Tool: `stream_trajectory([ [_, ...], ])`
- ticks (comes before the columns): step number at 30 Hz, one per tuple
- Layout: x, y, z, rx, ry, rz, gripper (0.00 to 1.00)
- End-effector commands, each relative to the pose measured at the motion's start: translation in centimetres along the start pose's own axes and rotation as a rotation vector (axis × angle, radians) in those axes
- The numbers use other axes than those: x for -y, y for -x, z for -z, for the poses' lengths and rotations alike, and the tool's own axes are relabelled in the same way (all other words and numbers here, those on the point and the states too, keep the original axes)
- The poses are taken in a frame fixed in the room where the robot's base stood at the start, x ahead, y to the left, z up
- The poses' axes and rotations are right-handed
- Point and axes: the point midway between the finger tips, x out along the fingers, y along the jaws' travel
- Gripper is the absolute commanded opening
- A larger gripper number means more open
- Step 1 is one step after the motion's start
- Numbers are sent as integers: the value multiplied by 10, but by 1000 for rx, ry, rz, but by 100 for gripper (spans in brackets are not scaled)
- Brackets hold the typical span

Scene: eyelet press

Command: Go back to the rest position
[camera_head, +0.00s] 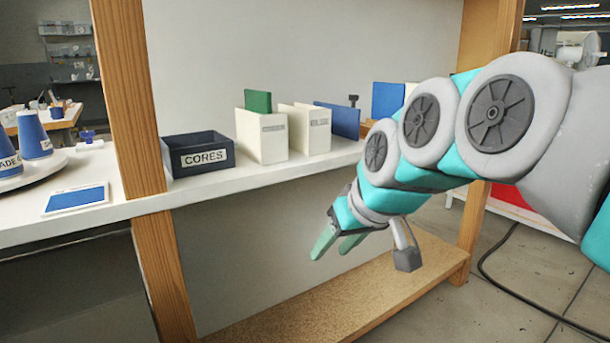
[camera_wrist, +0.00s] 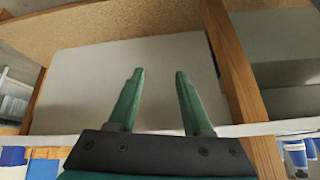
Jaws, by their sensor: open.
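My gripper (camera_head: 337,240) hangs below and in front of the white shelf (camera_head: 95,219), with its two green fingers spread and nothing between them. In the wrist view my gripper (camera_wrist: 157,95) also shows open and empty, with the panel behind it. My arm comes in from the right side of the head view, with its joints above the gripper. It hides part of the shelf's right end.
Wooden posts (camera_head: 128,90) frame the shelf. A lower wooden board (camera_head: 345,300) lies below; a black cable (camera_head: 500,285) runs along the floor.

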Motion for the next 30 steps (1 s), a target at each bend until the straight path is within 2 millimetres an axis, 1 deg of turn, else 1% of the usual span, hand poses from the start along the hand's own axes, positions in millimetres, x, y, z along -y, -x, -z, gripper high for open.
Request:
stream_trajectory([
  [1, -4, -8, -33, 76, -33, -17, 50],
  [2, -6, -13, -53, 121, -54, -27, 50],
  [3, -9, -19, -80, 179, -81, -42, 50],
  [5, -14, -26, -121, 269, -126, -67, 50],
  [6, -16, -28, -148, 325, -156, -82, 50],
  [8, -18, -30, -188, 411, -203, -104, 50],
  [9, -19, -30, -214, 464, -233, -119, 50],
  [11, -20, -28, -248, 534, -274, -139, 50],
  [12, -20, -27, -269, 577, -300, -151, 50],
  [15, -19, -23, -306, 655, -350, -174, 50],
  [18, -17, -20, -328, 701, -377, -186, 50],
  [20, -17, -18, -334, 712, -386, -190, 50],
  [22, -17, -18, -336, 717, -390, -192, 50],
  [30, -17, -19, -336, 716, -388, -191, 50],
])
